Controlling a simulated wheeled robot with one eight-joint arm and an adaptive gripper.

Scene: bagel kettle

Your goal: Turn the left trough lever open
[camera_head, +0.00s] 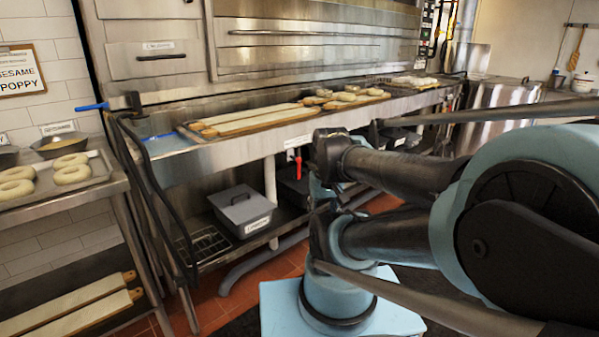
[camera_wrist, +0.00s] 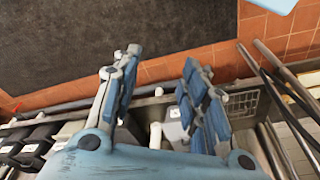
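A blue-handled lever (camera_head: 92,106) sticks out to the left from a dark fitting at the left end of the steel trough counter (camera_head: 215,156). I take it to be the left trough lever. A dark hose runs down from beside it. A red-handled lever (camera_head: 291,155) sits lower, under the counter's front edge. My gripper (camera_wrist: 160,62) shows in the wrist view with its two blue-padded fingers spread apart and nothing between them. In the head view my arm fills the right side, and I cannot make out the gripper's fingers there.
Long boards (camera_head: 255,121) lie on the counter. A grey lidded bin (camera_head: 240,212) stands on the shelf below, with a wire rack (camera_head: 203,243) to its left. A rack with a bagel tray (camera_head: 95,180) stands at the left. A dark mat (camera_wrist: 120,45) covers part of the tiled floor.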

